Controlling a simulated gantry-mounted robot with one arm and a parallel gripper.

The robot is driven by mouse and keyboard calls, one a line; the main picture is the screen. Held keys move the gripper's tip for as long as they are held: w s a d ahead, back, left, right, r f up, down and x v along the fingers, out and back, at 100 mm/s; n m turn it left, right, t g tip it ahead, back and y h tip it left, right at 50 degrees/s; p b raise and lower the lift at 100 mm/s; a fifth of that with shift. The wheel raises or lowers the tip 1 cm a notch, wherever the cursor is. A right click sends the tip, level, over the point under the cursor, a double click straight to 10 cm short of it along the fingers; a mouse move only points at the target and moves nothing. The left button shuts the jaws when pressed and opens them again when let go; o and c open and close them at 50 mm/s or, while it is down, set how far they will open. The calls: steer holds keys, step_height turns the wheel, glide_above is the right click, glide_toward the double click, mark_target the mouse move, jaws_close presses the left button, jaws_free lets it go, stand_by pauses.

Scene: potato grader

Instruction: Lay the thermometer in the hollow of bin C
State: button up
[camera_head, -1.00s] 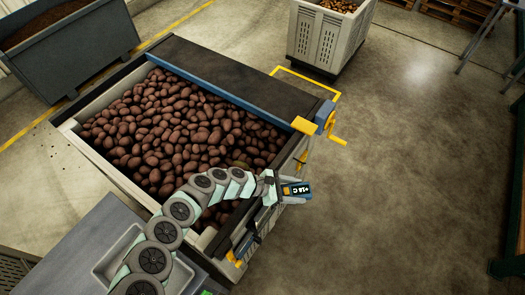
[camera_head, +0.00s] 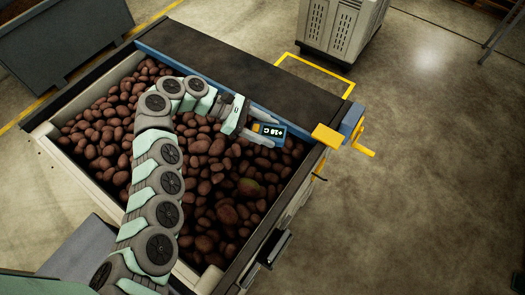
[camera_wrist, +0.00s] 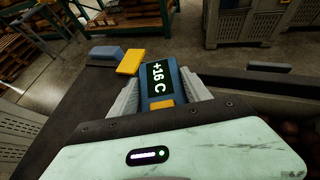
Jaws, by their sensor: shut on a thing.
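The thermometer (camera_head: 270,130) is a small blue handheld unit with a yellow part and a dark display reading about +16 C. My gripper (camera_head: 262,131) is shut on it, with one grey finger on each side. The wrist view also shows the thermometer (camera_wrist: 158,82) between the fingers of my gripper (camera_wrist: 162,96). Below it in the head view is a large pale-walled bin (camera_head: 42,131) full of brown potatoes (camera_head: 205,185). The thermometer is over the potatoes near the belt side. No letter C is readable on the bin, and my arm hides part of the potatoes.
A dark belt (camera_head: 235,72) with a blue edge runs along the bin's far side. A yellow bracket (camera_head: 327,134) and yellow crank (camera_head: 364,151) stick out at the right corner. A pale crate (camera_head: 343,25) stands behind. The floor at right is clear.

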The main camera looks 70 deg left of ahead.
steer(key=b, duration=0.3)
glide_above(266, 166)
steer(key=f, duration=1.6)
steer(key=shift+w+d+f, duration=0.1)
steer(key=shift+d+f, duration=0.1)
steer(key=shift+f, duration=0.05)
steer(key=shift+a+f, duration=0.1)
steer(key=shift+f, duration=1.65)
steer(key=shift+b, duration=0.35)
steer(key=o, duration=1.5)
steer(key=shift+f, duration=0.1)
steer(key=shift+r, duration=0.2)
steer(key=b+v, duration=0.1)
steer(key=v, duration=0.2)
steer(key=b+v, duration=0.1)
steer(key=v, duration=0.3)
steer(key=b+v, duration=0.1)
steer(key=v, duration=0.2)
steer(key=shift+s+a+f, duration=0.15)
steer(key=shift+s+a, duration=0.1)
steer(key=shift+s, duration=0.1)
steer(key=shift+s+a+r, duration=0.25)
steer(key=shift+s+r, duration=0.25)
